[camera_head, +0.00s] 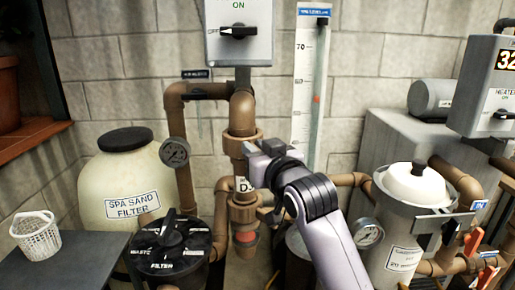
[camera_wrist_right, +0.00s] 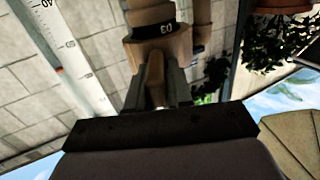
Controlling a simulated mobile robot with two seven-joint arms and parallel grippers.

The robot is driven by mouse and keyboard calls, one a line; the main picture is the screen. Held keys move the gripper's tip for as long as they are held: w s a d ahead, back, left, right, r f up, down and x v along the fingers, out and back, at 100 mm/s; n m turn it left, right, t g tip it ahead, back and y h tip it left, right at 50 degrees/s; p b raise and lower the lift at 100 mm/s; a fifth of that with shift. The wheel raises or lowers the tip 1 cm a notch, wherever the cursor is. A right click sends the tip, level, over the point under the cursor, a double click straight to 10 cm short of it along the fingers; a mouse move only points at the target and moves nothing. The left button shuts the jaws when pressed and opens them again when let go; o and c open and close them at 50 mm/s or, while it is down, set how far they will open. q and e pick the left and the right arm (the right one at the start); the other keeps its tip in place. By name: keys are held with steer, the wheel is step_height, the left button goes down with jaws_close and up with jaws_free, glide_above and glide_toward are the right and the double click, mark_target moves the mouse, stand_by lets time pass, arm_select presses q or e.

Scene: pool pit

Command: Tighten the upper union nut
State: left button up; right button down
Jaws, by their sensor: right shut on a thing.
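The upper union nut (camera_head: 240,136) is a brown ribbed collar on the vertical brown pipe in the middle of the head view. A similar lower nut (camera_head: 243,207) sits further down the pipe. My right gripper (camera_head: 262,158) is at the upper nut's right front side and covers part of it. In the right wrist view the fingers are closed on a tan lug (camera_wrist_right: 153,80) that sticks out from the nut. A dark band with white digits (camera_wrist_right: 154,31) runs round the collar there. My left gripper is not in view.
A switch box (camera_head: 238,50) hangs above the pipe. A black valve (camera_head: 170,243) and a spa sand filter (camera_head: 125,180) stand left. A white-lidded canister (camera_head: 407,225) and a gauge (camera_head: 368,233) stand right. A tall scale (camera_head: 308,80) is on the wall behind.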

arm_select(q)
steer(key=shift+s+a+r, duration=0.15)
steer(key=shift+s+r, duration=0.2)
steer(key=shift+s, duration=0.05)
arm_select(e)
steer(key=shift+s+a+r+m+t+h, duration=0.1)
steer(key=shift+r+m+t+h, duration=0.3)
steer(key=shift+r, duration=0.8)
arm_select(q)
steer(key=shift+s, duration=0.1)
arm_select(e)
steer(key=c, duration=1.1)
jaws_free()
steer(key=shift+a+f, duration=0.15)
steer(key=shift+f, duration=0.2)
steer(key=shift+s+f, duration=0.1)
steer(key=shift+s, duration=0.35)
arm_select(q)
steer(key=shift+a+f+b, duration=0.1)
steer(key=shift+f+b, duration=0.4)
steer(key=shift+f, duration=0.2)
arm_select(e)
steer(key=v, duration=0.6)
